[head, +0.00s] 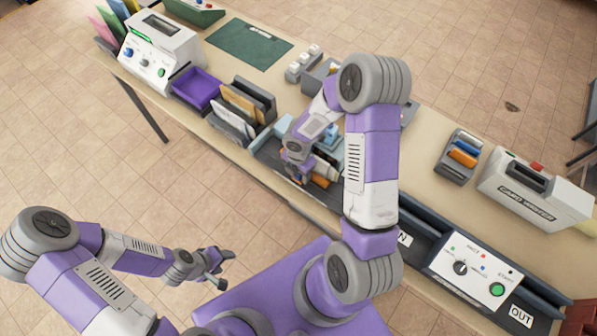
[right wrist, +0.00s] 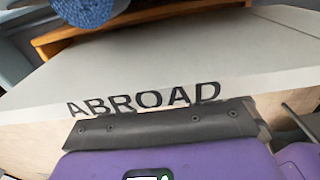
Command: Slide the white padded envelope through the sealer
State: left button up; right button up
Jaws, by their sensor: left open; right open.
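The sealer is most likely the long dark unit with IN and OUT labels and a white control panel (head: 475,268) at the table's front right. I cannot tell which item is the white padded envelope; pale flat envelopes (head: 232,124) stand in a rack at the table's front left. My right gripper (head: 301,172) is open over a dark tray of mixed items, partly hidden by my arm. In the right wrist view, a pale surface lettered ABROAD (right wrist: 145,100) lies close beyond the gripper body. My left gripper (head: 224,268) is open and empty, off the table's front edge.
A purple bin (head: 196,88) stands left of the rack, beside a white machine with knobs (head: 160,50). A card printer-like machine (head: 532,188) stands at the right. A dark green mat (head: 248,44) lies flat at the back. A blue textured object (right wrist: 90,8) tops the wrist view.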

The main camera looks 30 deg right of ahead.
jog(key=shift+c, duration=0.4)
grip_shut()
